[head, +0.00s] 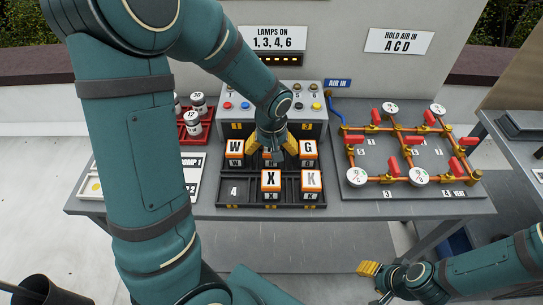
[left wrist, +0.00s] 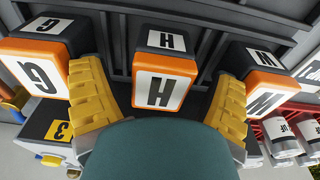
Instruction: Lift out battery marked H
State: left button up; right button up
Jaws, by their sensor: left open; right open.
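Battery H (left wrist: 166,75), black with an orange and white end marked H, stands upright in the back middle slot of the black battery tray (head: 235,200). In the head view battery H (head: 272,161) is mostly hidden by my left gripper (head: 273,147). That gripper is open above it; in the left wrist view its yellow fingers (left wrist: 160,98) stand on either side of H, with gaps showing. Batteries W (head: 235,148) and G (head: 308,149) flank it; X (head: 271,180) and K (head: 312,181) stand in front. My right gripper (head: 371,279) is open and empty, before the table's front edge.
Slot 4 (head: 234,191) at the tray's front left is empty. A control box (head: 315,128) with coloured buttons stands behind the tray. Copper pipes with red valves and gauges (head: 388,178) lie right. A red rack with white canisters (head: 196,122) stands left.

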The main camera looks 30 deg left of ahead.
pick_arm(q)
jog(key=shift+f, duration=0.4)
jog(key=c, duration=1.4)
jog(key=shift+r, duration=0.1)
